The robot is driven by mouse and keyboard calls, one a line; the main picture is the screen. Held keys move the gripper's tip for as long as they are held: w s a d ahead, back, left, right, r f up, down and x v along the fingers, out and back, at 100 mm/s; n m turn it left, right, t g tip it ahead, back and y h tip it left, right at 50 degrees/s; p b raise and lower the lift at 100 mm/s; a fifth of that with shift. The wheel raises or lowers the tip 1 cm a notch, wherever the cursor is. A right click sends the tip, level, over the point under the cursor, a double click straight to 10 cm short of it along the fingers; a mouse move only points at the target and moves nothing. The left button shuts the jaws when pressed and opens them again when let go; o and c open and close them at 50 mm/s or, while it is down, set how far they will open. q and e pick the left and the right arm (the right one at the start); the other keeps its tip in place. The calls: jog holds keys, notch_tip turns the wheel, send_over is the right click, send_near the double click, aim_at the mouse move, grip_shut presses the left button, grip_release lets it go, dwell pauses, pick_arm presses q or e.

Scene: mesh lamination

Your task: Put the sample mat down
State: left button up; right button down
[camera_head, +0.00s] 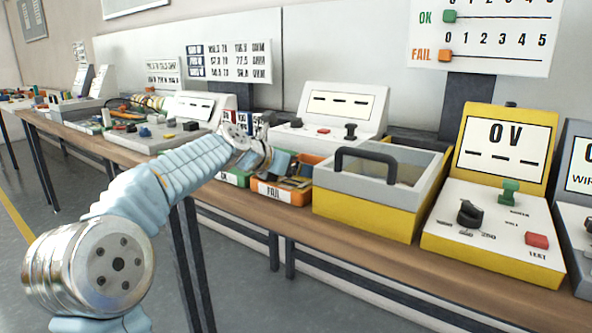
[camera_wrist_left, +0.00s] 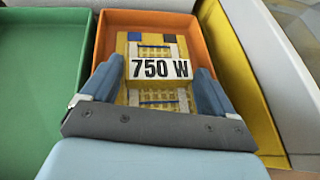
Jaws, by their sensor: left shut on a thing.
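The sample mat (camera_wrist_left: 157,100) is a yellow gridded piece with a white "750 W" label and blue and brown blocks at its far end. My left gripper (camera_wrist_left: 158,80) is shut on it, one blue finger on each side. In the left wrist view the mat is over the orange tray (camera_wrist_left: 194,42), within its walls; I cannot tell whether it touches the floor. In the head view this orange tray (camera_head: 281,193) bears a "FAIL" label, and my left gripper (camera_head: 282,163) reaches over it. My right gripper is not in view.
A green tray (camera_head: 237,178) adjoins the orange one on the left. A yellow and grey box with a dark handle (camera_head: 366,156) stands close on the right. A yellow test unit reading "0 V" (camera_head: 498,232) is farther right. Bench (camera_head: 330,237) space in front is narrow.

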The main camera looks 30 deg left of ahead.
pick_arm(q)
jog(key=o, duration=0.9)
jog(key=shift+r, duration=0.1)
jog(key=v, duration=1.2)
